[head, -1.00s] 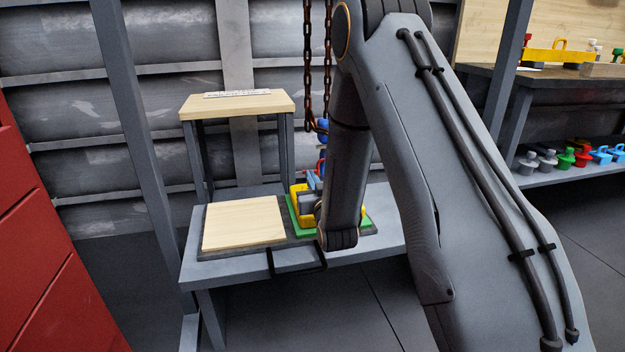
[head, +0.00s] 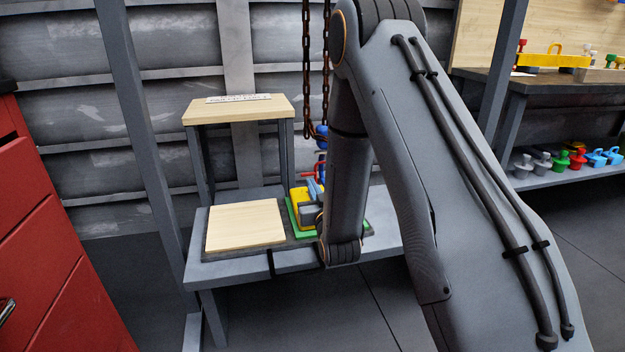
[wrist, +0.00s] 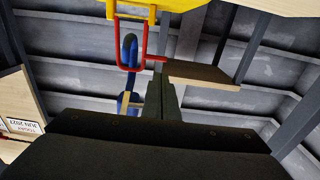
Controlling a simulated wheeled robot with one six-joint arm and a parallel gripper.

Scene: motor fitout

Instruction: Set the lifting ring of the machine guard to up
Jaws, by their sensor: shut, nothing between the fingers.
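The machine guard (head: 300,198) is yellow and sits on a green base on the low bench, partly hidden behind my arm in the head view. Its yellow edge (wrist: 135,13) shows at the top of the wrist view, which looks upside down. The red lifting ring (wrist: 118,45) is a U-shaped loop standing out from the yellow part, with a short red stub to its right. It looks raised, but its exact angle is unclear. My gripper (wrist: 162,82) is shut and empty, its tips close to the stub; contact cannot be told. The head view hides my gripper.
A blue hook (wrist: 129,55) hangs behind the ring, on rusty chains (head: 306,80). A wooden board (head: 245,224) lies left of the guard. A raised wooden-topped stand (head: 240,108) is behind. A red cabinet (head: 50,250) stands at left, a shelf with coloured parts (head: 575,160) at right.

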